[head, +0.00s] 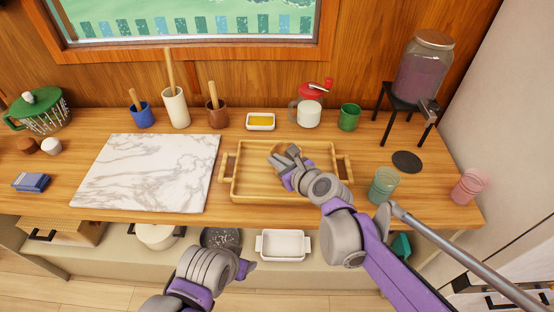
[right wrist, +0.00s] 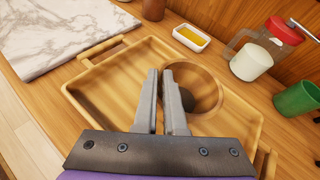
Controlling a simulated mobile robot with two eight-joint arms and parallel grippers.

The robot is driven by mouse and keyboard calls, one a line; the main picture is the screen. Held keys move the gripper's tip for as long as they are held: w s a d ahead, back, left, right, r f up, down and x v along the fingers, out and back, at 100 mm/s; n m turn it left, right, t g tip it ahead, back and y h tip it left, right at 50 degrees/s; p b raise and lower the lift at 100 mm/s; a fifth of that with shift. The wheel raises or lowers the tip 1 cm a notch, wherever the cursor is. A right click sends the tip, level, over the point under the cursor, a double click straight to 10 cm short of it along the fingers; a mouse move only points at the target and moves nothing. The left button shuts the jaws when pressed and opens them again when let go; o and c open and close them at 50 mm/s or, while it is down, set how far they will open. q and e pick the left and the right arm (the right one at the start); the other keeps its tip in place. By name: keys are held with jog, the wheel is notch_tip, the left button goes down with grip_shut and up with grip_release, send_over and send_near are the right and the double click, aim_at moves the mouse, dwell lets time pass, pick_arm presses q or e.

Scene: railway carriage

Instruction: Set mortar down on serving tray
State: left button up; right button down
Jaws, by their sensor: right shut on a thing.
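The mortar (right wrist: 208,78), a round wooden bowl with a dark inside, shows in the right wrist view over the tray floor. My right gripper (right wrist: 161,80) is shut on its near-left rim, one finger outside and one inside. Whether its base touches the tray I cannot tell. The serving tray (head: 237,179) is pale wood with raised walls and end handles; it also shows in the right wrist view (right wrist: 105,72). In the head view my right gripper (head: 283,158) is over the tray's middle and the mortar blends in there. My left gripper (head: 245,268) is low in front of the counter, fingers hidden.
A marble board (head: 150,172) lies left of the tray. Behind stand a brown pot (head: 216,118), a yellow-filled dish (head: 260,121), a red-lidded jug (head: 308,114) and a green cup (head: 349,117). A teal glass (head: 383,186) and a black disc (head: 407,162) are to the right.

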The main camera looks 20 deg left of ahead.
jog(key=shift+f, duration=0.25)
jog(key=c, duration=0.9)
grip_release()
jog(key=v, duration=1.1)
jog(key=shift+a, duration=0.1)
jog(key=shift+c, duration=0.4)
grip_shut()
dwell(0.5)
